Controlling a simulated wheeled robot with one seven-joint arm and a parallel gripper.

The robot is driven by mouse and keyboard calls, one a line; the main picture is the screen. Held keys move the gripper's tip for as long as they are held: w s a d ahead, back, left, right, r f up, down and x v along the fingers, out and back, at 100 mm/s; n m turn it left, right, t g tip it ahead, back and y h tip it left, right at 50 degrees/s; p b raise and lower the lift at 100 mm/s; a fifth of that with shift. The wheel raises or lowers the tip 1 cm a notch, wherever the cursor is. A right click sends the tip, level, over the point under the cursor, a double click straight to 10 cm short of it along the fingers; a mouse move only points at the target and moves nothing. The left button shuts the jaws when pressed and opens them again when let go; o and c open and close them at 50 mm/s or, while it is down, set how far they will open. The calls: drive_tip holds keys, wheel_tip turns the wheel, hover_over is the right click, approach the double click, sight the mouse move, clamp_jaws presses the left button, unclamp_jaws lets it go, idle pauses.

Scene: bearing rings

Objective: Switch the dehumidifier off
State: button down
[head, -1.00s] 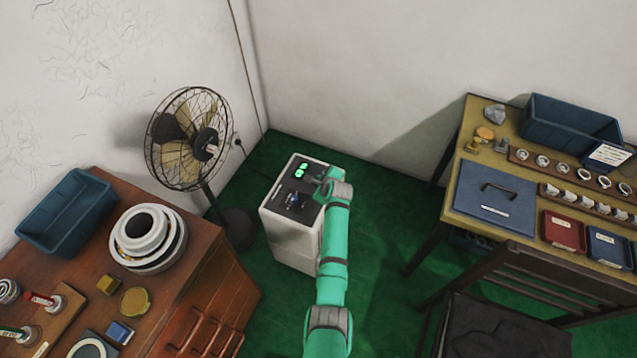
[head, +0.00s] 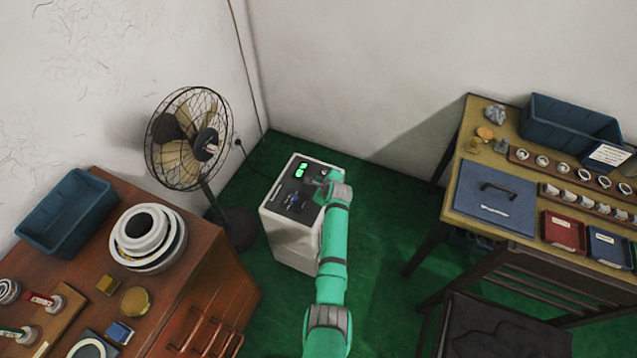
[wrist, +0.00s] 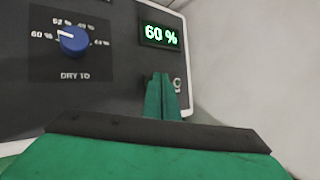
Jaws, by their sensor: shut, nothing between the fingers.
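The dehumidifier (head: 290,235) is a white box on the green floor in the corner, with a dark panel on top. Its lit green display (wrist: 161,35) reads 60 % in the wrist view. A blue dial (wrist: 74,40) marked DRY TO has its white pointer toward 60 %. My gripper (wrist: 162,80) is shut and empty, its fingertips over the panel just below the display. A small round light-rimmed control (wrist: 177,85) shows partly behind the right of the fingertips; whether they touch it I cannot tell. In the head view my arm hides the panel's right side.
A standing fan (head: 187,140) is left of the dehumidifier. A wooden cabinet (head: 215,275) with rings and a blue bin (head: 66,212) is at the left. A workbench (head: 462,190) with trays is at the right. Green floor lies clear between.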

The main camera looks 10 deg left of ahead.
drive_tip(key=shift+r, duration=0.55)
drive_tip(key=shift+r, duration=3)
